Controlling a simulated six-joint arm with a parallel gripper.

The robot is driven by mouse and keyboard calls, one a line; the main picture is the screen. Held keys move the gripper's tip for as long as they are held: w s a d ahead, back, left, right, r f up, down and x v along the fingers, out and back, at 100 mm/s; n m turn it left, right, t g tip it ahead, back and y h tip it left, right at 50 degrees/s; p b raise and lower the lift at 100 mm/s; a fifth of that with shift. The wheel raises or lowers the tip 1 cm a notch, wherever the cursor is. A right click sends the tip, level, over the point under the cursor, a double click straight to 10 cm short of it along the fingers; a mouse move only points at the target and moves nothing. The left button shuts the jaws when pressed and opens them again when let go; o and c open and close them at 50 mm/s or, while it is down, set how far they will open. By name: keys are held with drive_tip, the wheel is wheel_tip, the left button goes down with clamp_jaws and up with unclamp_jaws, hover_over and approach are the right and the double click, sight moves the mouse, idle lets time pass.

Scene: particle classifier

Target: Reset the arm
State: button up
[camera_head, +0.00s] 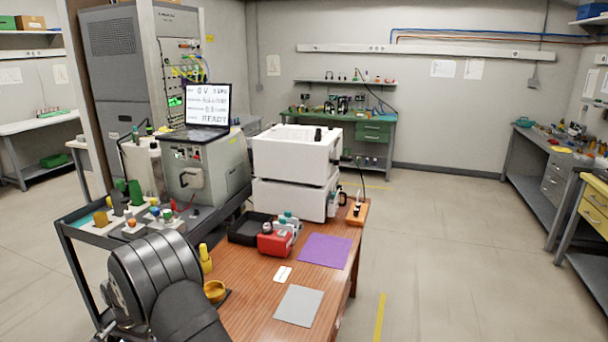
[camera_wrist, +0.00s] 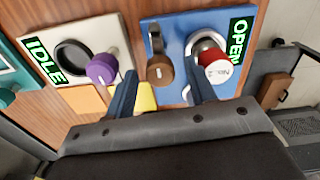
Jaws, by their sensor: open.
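My gripper (camera_wrist: 162,88) shows in the wrist view with its two dark blue fingers apart and nothing seen held between them. At left is a pale panel (camera_wrist: 100,35) labelled IDLE, with a purple knob (camera_wrist: 102,68) beside the left finger. In the head view my dark arm fills the lower left, and the gripper is not clearly visible.
The wooden table (camera_head: 250,318) carries a red device (camera_head: 274,243), a black tray (camera_head: 243,230), a purple mat (camera_head: 325,250), a grey mat (camera_head: 298,306), a yellow bottle (camera_head: 205,260) and a stacked white box (camera_head: 290,153). A crowded cart (camera_head: 75,236) stands left. Floor at right is clear.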

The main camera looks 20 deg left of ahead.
drive_tip(key=shift+m, duration=0.8)
